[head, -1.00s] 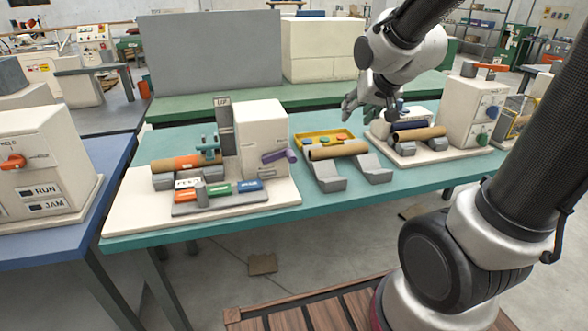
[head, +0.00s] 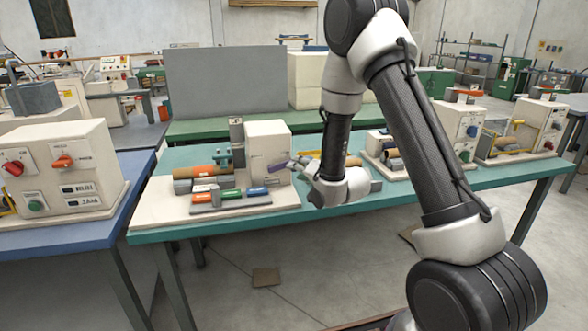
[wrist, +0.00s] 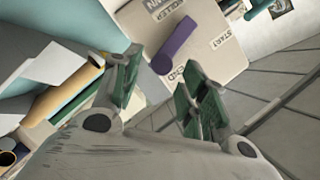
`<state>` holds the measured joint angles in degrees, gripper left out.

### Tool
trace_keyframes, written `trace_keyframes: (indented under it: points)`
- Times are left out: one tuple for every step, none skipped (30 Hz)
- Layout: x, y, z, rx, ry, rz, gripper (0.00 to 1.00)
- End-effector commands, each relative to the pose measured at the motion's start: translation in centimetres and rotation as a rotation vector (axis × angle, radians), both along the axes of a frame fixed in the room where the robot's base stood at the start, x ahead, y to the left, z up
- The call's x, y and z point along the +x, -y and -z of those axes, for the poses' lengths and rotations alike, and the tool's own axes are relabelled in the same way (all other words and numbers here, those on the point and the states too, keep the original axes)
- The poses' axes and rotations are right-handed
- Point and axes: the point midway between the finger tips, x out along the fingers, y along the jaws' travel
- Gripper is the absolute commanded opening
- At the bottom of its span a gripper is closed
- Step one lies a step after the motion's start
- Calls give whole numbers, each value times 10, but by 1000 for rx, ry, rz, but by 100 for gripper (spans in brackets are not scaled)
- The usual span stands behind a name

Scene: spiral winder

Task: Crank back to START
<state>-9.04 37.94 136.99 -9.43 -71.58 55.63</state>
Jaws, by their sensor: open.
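The cream winder box (head: 266,145) stands on the teal table. Its purple crank handle (head: 279,168) is on its right side. In the wrist view the purple handle (wrist: 178,42) lies slanted across a panel with END (wrist: 178,76) and START (wrist: 226,45) labels; START is to its right and END is below it. I cannot tell exactly which mark it points at. My gripper (wrist: 160,84) is open and empty, its green-padded fingers just short of the handle's lower end. In the head view my gripper (head: 303,178) is right beside the box.
A tan roll (head: 353,161) is partly hidden behind my arm. Another machine (head: 460,130) stands farther right. A blue table (head: 80,235) with a control box is at left.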

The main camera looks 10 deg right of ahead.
Motion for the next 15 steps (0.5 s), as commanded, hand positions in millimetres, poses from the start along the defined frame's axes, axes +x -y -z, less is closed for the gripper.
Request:
trace_keyframes:
  points:
    - [8,-3,2,-1,0,-2,43]
    - [13,-5,3,0,2,-1,43]
    - [19,-7,5,-1,0,-2,43]
    - [23,-8,6,-1,0,-1,43]
    - [26,-9,7,-1,0,-1,43]
    - [31,-10,7,-1,1,-1,43]
    - [33,-11,8,-1,1,-1,43]
    - [35,-12,9,-1,0,0,43]
    - [37,-12,9,-1,0,0,43]
    - [39,-13,10,-1,0,0,43]
    - [40,-13,10,-1,0,0,43]
    - [40,-13,10,-1,0,0,43]
    - [41,-13,10,-1,0,0,43]
    - [41,-13,10,-1,0,0,43]
    - [41,-13,10,-1,0,0,43]
